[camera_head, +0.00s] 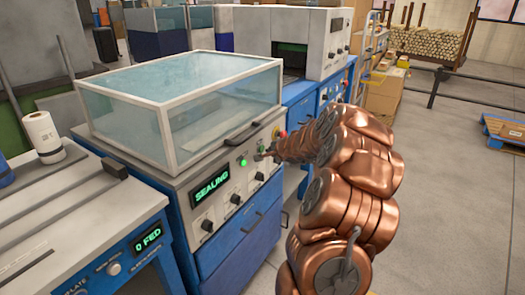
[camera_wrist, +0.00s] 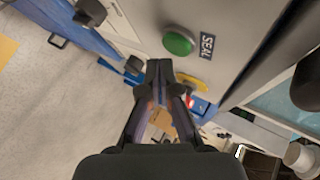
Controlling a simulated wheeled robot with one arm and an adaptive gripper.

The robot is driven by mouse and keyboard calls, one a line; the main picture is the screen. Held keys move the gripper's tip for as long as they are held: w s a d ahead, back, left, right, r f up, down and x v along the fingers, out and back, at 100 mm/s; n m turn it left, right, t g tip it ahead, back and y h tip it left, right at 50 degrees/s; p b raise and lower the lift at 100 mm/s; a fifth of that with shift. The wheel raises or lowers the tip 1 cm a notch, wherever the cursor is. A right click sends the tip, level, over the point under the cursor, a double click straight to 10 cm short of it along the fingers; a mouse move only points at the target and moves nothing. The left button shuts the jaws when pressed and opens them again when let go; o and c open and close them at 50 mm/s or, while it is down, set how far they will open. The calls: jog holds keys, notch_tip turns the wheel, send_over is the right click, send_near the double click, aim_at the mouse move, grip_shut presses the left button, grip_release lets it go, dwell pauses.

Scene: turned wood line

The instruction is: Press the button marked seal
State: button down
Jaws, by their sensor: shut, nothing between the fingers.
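The seal button is a round green button (camera_wrist: 178,41) on a light grey panel, with a dark label reading SEAL (camera_wrist: 208,46) beside it in the wrist view. In the head view a green button (camera_head: 243,162) glows on the machine front, above and right of a display (camera_head: 211,185) reading SEALING in green. My gripper (camera_wrist: 160,66) is shut and empty. Its fingertips show just below the button in the wrist view, apart from it in the picture. In the head view my gripper (camera_head: 262,156) points at the panel just right of the glowing button.
A clear-walled cover with a white frame (camera_head: 165,128) stands on the blue machine. Several dark knobs (camera_head: 207,225) and a drawer handle sit lower on its front. A bench with a 0 FED display (camera_head: 147,240) is at left.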

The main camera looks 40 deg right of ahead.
jog(key=shift+s+d, duration=0.25)
jog(key=shift+s, duration=0.55)
jog(key=shift+s+d, duration=0.25)
jog(key=shift+s, duration=0.6)
jog(key=shift+s+d, duration=0.25)
jog(key=shift+s, duration=0.55)
